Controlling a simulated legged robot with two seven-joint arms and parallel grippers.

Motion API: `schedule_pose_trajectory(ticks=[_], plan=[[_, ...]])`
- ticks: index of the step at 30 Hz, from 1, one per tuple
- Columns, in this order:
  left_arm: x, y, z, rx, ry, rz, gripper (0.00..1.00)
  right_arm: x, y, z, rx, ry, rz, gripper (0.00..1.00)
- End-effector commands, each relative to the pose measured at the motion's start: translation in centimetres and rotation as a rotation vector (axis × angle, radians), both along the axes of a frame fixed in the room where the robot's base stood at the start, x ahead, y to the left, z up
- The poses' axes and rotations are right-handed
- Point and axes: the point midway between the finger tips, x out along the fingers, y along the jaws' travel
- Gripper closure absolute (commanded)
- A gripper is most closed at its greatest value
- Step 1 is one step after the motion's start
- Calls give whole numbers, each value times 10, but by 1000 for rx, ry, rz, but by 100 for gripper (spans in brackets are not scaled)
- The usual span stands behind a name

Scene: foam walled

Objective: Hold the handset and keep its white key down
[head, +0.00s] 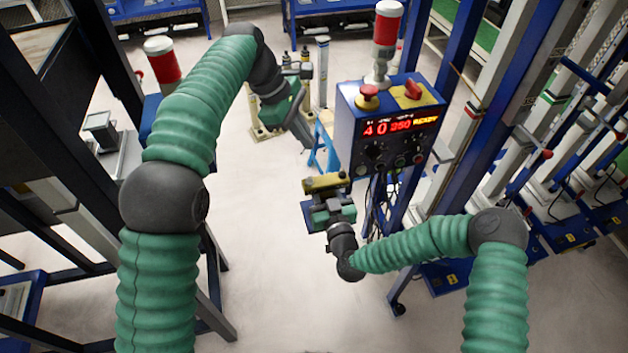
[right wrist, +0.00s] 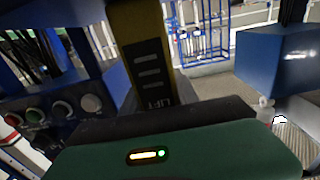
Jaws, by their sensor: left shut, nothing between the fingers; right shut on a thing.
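The handset (head: 326,182) is a yellow bar with a dark face. My right gripper (head: 328,208) is shut on it and holds it up in front of the blue control box. In the right wrist view the handset (right wrist: 150,60) stands up beyond my gripper, its dark face showing several pale bars and pale lettering. I cannot make out the white key in either view, nor whether it is down. My left gripper (head: 303,130) is shut and empty, pointing down, up and to the left of the handset and apart from it.
The blue control box (head: 360,150) has a lit red display, knobs, a red button (head: 368,97) and a red switch. A red and white lamp (head: 386,30) tops it, and dark cables hang below. Blue frames stand at right, dark frames at left. The pale floor between is open.

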Motion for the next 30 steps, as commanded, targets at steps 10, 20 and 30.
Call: schedule_pose_trajectory(ticks=[10,20,30], plan=[[-15,-24,18,-195,-292,364,100,0,0,-1,-1,3,-1,100],[-31,-2,9,-203,-382,538,100,1,0,-1,-1,2,0,100],[-31,-3,5,-203,-379,536,100,1,0,-1,-1,2,0,100]])
